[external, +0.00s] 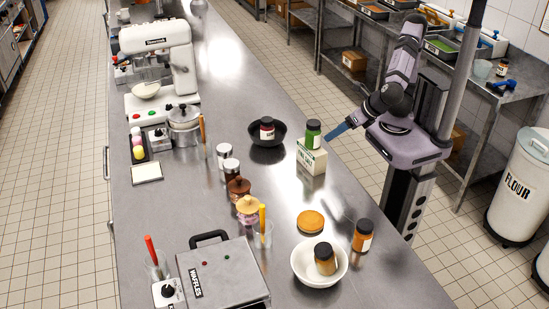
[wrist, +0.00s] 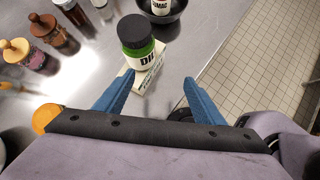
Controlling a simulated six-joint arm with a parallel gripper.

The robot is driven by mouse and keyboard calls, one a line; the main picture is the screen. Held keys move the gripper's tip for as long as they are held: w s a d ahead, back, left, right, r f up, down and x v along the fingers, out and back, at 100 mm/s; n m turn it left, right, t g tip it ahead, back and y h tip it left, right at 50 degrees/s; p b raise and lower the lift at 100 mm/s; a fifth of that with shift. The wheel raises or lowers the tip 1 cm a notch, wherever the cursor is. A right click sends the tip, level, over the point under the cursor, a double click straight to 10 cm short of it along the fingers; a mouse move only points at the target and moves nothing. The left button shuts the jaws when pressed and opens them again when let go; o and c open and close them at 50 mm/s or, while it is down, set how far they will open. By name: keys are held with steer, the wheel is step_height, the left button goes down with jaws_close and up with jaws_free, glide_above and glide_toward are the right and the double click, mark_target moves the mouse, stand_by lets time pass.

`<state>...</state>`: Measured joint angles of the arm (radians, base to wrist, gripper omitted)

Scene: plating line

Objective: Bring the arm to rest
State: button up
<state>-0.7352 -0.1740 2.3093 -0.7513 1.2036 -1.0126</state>
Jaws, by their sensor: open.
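My gripper (wrist: 150,92) shows in the wrist view with its two blue fingers spread apart and nothing between them. In the external view it reaches in over the right edge of the steel counter (external: 225,215), with a blue finger close to a green jar. The green jar (external: 313,134) has a dark lid and stands upright on a small white box (external: 312,160). In the wrist view the jar (wrist: 138,42) is just beyond the fingertips. I cannot tell whether a finger touches the box.
A black bowl (external: 267,143) holding a dark-lidded jar is behind the green jar. A white bowl (external: 320,265) with an orange jar in it, another orange jar (external: 362,236) and an orange round (external: 310,221) are in front. A waffle iron (external: 222,275) sits at front left.

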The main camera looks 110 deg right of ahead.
steer(key=s+d+r+m+g+y+p, duration=0.2)
steer(key=m+p, duration=0.5)
steer(key=m, duration=0.5)
steer(key=s+d+r+m+g+y+p, duration=0.2)
steer(key=s+m+y+p, duration=0.2)
steer(key=m+p, duration=0.4)
steer(key=m, duration=0.4)
steer(key=shift+s+d+g, duration=0.2)
steer(key=shift+s+g, duration=0.15)
steer(key=shift+g, duration=0.05)
